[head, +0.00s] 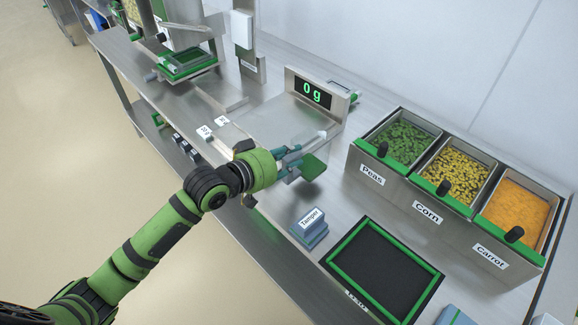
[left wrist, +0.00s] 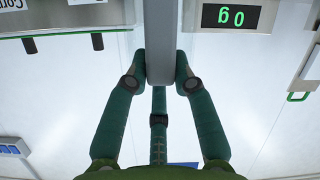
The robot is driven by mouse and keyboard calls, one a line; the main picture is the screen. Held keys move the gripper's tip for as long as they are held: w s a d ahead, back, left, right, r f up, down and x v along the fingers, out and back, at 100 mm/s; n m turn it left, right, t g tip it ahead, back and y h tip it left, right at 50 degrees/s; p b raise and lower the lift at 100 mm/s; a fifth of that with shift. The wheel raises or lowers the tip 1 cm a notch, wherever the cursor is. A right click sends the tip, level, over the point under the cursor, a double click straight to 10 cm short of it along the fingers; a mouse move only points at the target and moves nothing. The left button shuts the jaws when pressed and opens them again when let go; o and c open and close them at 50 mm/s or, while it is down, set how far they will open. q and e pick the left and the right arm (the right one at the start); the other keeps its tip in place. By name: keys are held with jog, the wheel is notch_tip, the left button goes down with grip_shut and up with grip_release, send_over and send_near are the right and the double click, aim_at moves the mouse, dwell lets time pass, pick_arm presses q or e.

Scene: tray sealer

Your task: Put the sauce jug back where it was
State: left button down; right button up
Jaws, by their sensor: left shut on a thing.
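My left gripper (head: 296,160) is over the counter, between the scale and the Peas bin. In the left wrist view its teal fingers (left wrist: 160,85) are shut on a smooth grey bar (left wrist: 165,35), like a handle. In the head view a pale grey piece (head: 309,146) shows at the fingertips, and a flat green piece (head: 314,167) lies just beside them. I cannot tell whether the green piece joins the held bar or rests on the counter. No whole sauce jug is recognisable; the gripper hides part of this spot. My right gripper is not in view.
The scale (head: 268,122) reads 0 g and looks empty. Peas, Corn and Carrot bins (head: 425,205) stand at right. A Tamper-labelled block (head: 311,234) and a green-framed dark mat (head: 347,287) lie nearer the front. The tray sealer (head: 185,62) stands at the far left.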

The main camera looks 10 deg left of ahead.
pick_arm(q)
notch_tip(320, 180, down, 4)
jog(key=shift+r, duration=0.25)
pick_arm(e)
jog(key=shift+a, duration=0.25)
pick_arm(q)
jog(key=shift+f, duration=0.1)
jog(key=shift+f, duration=0.15)
jog(key=c, duration=1)
grip_release()
jog(key=shift+f, duration=0.1)
jog(key=shift+c, duration=0.2)
jog(key=shift+s, duration=0.1)
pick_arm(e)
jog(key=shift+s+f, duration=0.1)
